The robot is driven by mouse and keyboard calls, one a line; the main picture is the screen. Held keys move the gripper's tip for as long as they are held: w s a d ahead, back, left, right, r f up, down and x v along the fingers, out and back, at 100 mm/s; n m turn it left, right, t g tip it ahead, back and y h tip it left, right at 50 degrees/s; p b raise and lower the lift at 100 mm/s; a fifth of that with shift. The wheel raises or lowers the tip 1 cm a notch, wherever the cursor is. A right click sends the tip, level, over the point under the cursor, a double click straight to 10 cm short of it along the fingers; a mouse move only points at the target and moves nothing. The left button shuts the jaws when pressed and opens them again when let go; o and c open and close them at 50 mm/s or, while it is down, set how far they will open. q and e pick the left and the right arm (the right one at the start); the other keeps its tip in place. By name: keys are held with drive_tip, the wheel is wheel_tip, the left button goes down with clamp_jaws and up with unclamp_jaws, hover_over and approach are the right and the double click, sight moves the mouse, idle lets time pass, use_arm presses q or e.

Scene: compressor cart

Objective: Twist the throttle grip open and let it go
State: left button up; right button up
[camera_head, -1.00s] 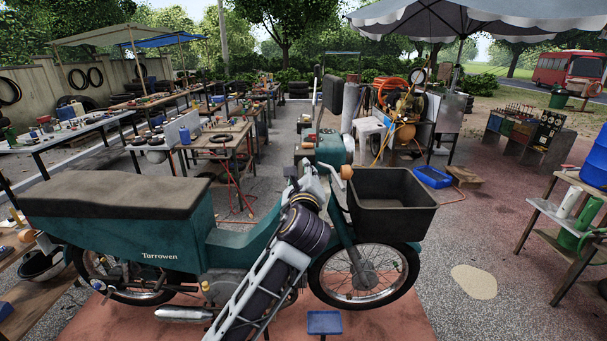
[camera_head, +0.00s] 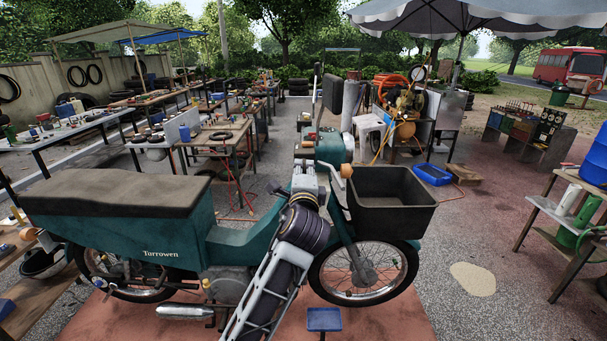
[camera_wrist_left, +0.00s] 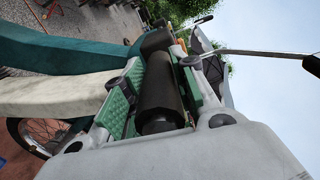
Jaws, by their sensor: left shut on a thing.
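The throttle grip (camera_wrist_left: 157,92) is a black ribbed cylinder at the middle of the left wrist view. My left gripper (camera_wrist_left: 150,88) is shut on it, with one green-padded finger along each side. In the head view my left gripper (camera_head: 304,178) is at the handlebar of the teal motorbike (camera_head: 235,240), and the gripper and arm largely hide the grip there. How far the grip is turned cannot be told. My right gripper is not in view.
A black basket (camera_head: 392,205) is on the bike's front, right of my left arm. The bike stands on a reddish mat (camera_head: 390,325). Workbenches (camera_head: 215,140) stand behind on the left, and a compressor cart (camera_head: 405,125) behind on the right. Open ground lies right of the bike.

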use_arm(q)
drive_tip(key=shift+f+n, duration=0.1)
drive_tip(key=shift+n, duration=0.9)
drive_tip(key=o, duration=1)
drive_tip(key=shift+o, duration=0.2)
drive_tip(key=s, duration=1.2)
